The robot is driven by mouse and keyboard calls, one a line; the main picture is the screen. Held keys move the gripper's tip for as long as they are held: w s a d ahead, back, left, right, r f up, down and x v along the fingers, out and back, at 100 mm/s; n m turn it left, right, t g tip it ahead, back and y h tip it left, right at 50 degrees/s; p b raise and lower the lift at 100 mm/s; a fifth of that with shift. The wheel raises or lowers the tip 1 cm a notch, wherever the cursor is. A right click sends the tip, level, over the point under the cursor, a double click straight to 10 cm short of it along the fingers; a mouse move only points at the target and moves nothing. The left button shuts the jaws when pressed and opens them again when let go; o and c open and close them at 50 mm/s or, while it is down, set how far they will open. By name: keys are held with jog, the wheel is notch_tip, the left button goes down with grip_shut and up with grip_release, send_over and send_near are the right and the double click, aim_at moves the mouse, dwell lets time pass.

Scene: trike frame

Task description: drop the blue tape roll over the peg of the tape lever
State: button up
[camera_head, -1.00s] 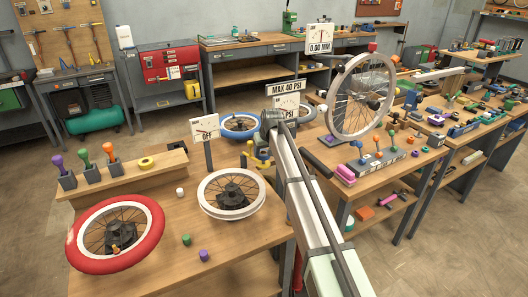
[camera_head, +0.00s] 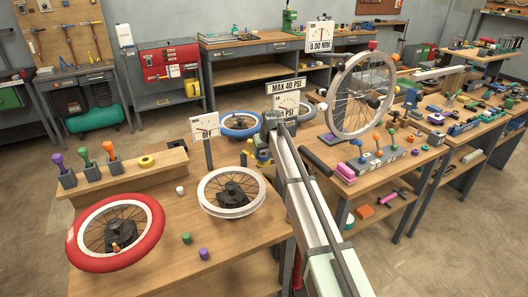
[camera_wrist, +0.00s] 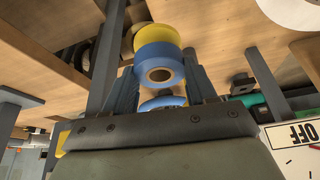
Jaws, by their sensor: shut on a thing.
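The blue tape roll (camera_wrist: 160,68) is between the two fingers of my gripper (camera_wrist: 163,88) in the wrist view. The gripper is shut on it, and the roll's round hole faces the camera. A yellow roll-like thing (camera_wrist: 155,38) shows right behind the blue roll; I cannot tell whether they touch. Another blue piece (camera_wrist: 163,103) shows lower between the fingers, partly hidden. In the head view my arm hides most of the gripper, and a yellow piece (camera_head: 262,156) shows beside it above the bench. I cannot make out the peg of the tape lever.
A red-tyred wheel (camera_head: 116,200) and a white-rimmed wheel (camera_head: 208,190) lie on the front bench (camera_head: 160,258). The OFF gauge (camera_head: 205,127) stands close left of my arm. A blue-rimmed wheel (camera_head: 228,130) is behind. A yellow roll (camera_head: 147,161) sits on the raised shelf.

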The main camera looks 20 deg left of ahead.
jog(key=shift+f, duration=0.95)
jog(key=o, duration=1.1)
jog(key=shift+o, duration=0.2)
jog(key=v, duration=1.4)
jog(key=shift+f, duration=0.1)
